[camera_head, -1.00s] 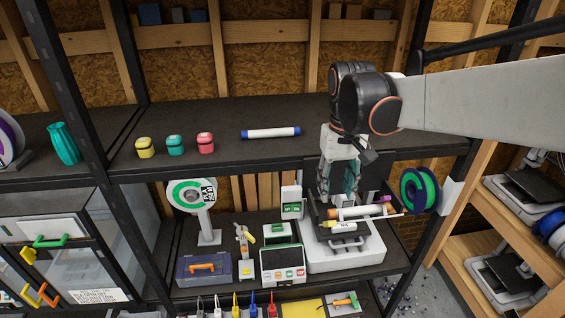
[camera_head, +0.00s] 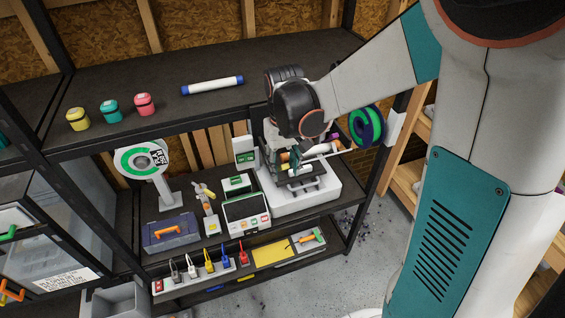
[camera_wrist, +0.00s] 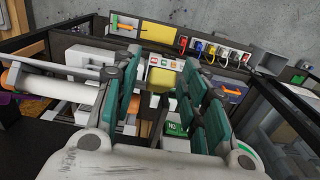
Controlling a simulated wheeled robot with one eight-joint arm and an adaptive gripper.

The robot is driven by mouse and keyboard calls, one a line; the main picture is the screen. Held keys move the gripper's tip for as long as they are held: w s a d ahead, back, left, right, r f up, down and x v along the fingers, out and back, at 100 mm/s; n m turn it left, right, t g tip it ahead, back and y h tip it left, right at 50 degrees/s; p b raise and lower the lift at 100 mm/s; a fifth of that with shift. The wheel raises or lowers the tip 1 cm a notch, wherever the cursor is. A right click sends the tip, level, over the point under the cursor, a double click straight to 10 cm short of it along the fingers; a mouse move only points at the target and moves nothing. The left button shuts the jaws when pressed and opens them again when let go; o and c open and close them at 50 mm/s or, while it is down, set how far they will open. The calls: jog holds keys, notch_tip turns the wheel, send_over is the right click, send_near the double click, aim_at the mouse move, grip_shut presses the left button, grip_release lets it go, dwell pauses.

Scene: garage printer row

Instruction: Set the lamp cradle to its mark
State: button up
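My gripper (camera_head: 287,158) is over the white unit (camera_head: 318,195) at the right end of the middle shelf; my wrist partly hides it. In the wrist view my gripper (camera_wrist: 162,62) has its teal-padded fingers apart, with a gap between them. A yellow piece (camera_wrist: 160,79) shows in that gap, with no clear grip on it. A white tube with orange ends (camera_wrist: 66,91) lies left of the fingers; it also shows in the head view (camera_head: 318,149). A grey handle (camera_head: 303,185) is on the unit's front. I cannot tell which part is the lamp cradle, and no mark is clear.
A control box (camera_head: 246,212), a blue toolbox (camera_head: 171,231) and a spool stand (camera_head: 142,162) are left of the unit.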

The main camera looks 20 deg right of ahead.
grip_shut()
jog(key=shift+f, duration=0.15)
jog(key=f+t+b, duration=0.2)
jog(key=t+b, duration=0.1)
jog(key=b, duration=0.1)
jog(key=f+t+b, duration=0.1)
jog(key=t+b, duration=0.2)
jog(key=s+f+t+b, duration=0.1)
jog(key=f+t+b, duration=0.1)
jog(key=t+b, duration=0.1)
jog(key=shift+f+t+b, duration=0.3)
jog(key=shift+f+b, duration=0.05)
jog(key=shift+b, duration=0.5)
dwell(0.6)
dwell(0.3)
